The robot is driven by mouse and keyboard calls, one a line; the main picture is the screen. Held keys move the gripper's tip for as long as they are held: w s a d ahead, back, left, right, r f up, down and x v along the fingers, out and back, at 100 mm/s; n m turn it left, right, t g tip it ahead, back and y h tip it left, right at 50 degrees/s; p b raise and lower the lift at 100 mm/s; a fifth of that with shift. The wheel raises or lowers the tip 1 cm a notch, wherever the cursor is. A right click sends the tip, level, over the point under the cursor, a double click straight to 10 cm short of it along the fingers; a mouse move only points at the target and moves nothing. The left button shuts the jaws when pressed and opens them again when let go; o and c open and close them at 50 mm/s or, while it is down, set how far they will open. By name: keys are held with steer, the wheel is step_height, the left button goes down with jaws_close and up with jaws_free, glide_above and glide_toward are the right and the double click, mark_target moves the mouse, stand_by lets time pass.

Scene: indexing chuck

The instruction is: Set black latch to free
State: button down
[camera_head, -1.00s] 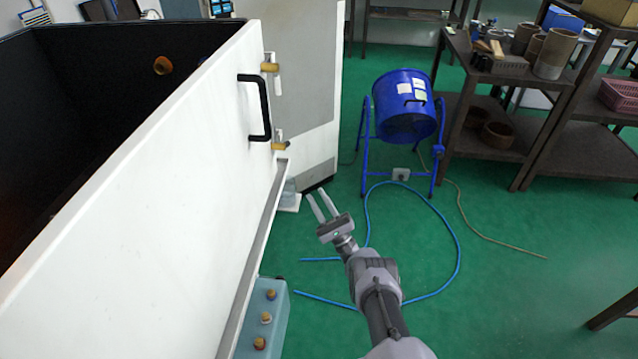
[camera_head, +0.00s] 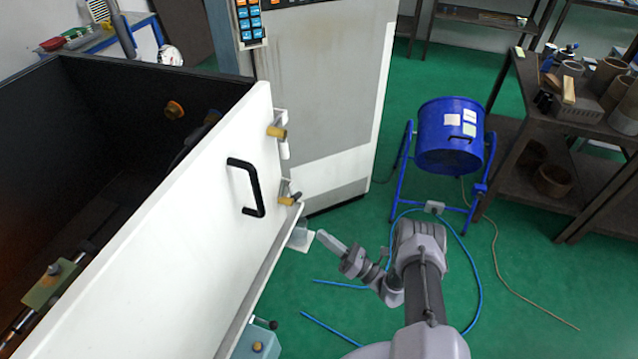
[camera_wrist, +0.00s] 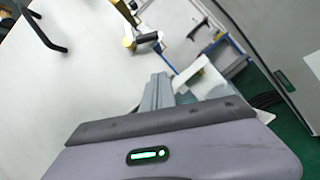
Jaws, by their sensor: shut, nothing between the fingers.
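On the white panel's right edge are two yellow-brass fittings. The lower one (camera_head: 288,200) has a small dark end and is the likeliest black latch; it also shows in the wrist view (camera_wrist: 145,38) as a short dark lever by a yellow piece. Its exact setting is hard to tell. The upper fitting (camera_head: 277,132) sits above it. A black bow handle (camera_head: 246,187) is to their left. My gripper (camera_head: 330,242) is shut and empty, below and right of the lower fitting, apart from it. In the wrist view its fingers (camera_wrist: 157,91) point up toward the latch.
The white panel (camera_head: 190,235) fronts a dark open enclosure. A grey cabinet (camera_head: 325,100) stands behind the latches. A teal box (camera_head: 258,343) with a black-tipped lever is below. A blue drum on a stand (camera_head: 450,135) and a blue hose lie right.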

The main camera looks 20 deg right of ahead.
mark_target(301, 195)
steer(key=x, duration=0.3)
steer(key=a+b+x, duration=0.1)
steer(key=x, duration=0.2)
steer(key=s+b+x, duration=0.1)
steer(key=x, duration=0.3)
steer(key=shift+a+f, duration=0.15)
steer(key=shift+f, duration=0.05)
steer(key=d+r, duration=0.1)
steer(key=w+d+r, duration=0.1)
steer(key=r, duration=0.1)
steer(key=shift+r, duration=0.3)
steer(key=shift+w+d+r+n+g+y+b, duration=0.1)
steer(key=shift+w+d+n+g+y+b, duration=0.15)
steer(key=shift+n+b, duration=0.35)
steer(key=shift+w+d+r+n+g+y+b, duration=0.15)
steer(key=shift+w+n+y+b, duration=0.1)
steer(key=shift+n+b, duration=0.3)
steer(key=shift+w+d+r+b, duration=0.35)
steer(key=shift+w+r+b, duration=0.15)
steer(key=shift+r+b, duration=0.2)
steer(key=shift+w+r, duration=0.1)
steer(key=shift+r, duration=0.05)
